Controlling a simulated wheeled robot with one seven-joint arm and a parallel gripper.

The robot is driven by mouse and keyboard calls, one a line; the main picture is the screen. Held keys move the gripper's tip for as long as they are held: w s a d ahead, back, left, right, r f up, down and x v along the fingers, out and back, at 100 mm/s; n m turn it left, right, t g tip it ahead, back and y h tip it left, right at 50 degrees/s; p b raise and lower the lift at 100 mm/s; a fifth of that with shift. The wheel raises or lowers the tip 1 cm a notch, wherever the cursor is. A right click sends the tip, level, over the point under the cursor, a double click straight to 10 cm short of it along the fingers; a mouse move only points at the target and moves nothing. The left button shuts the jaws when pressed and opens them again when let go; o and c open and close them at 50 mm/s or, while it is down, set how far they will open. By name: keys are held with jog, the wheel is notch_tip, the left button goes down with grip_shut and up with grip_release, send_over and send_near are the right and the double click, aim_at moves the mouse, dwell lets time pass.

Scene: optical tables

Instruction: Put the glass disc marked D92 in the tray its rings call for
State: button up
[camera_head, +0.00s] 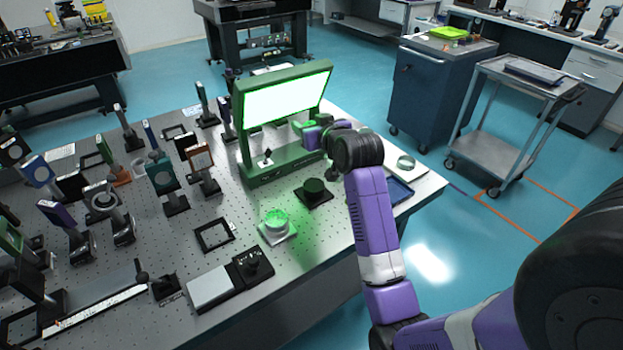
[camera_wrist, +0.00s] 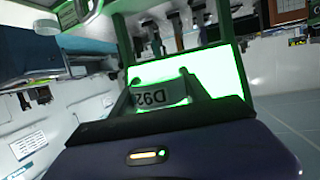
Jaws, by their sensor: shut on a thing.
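My gripper (camera_wrist: 158,84) is shut on the glass disc D92 (camera_wrist: 152,97); its label appears upside down in the wrist view. In the head view my gripper (camera_head: 311,132) is in front of the right part of a lit green-framed panel (camera_head: 287,97). The disc is hard to make out there. The bright panel also stands behind the disc in the wrist view (camera_wrist: 215,68). I cannot make out any rings in the disc. Possible trays are a blue-rimmed one (camera_head: 398,190) at the table's right edge and a black square frame (camera_head: 214,235) on the table.
A white stand with a green-lit round piece (camera_head: 275,222) and a dark cylinder on a black base (camera_head: 314,190) stand before the panel. A pale ring-shaped piece (camera_head: 405,162) lies near the right corner. Several mounted optics crowd the left. A trolley (camera_head: 520,80) stands beyond.

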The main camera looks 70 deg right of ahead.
aim_at(311, 179)
notch_tip(311, 179, down, 17)
jog(key=shift+p, duration=0.35)
jog(key=shift+f, duration=0.2)
jog(key=o, duration=1.5)
jog(key=shift+s, duration=0.1)
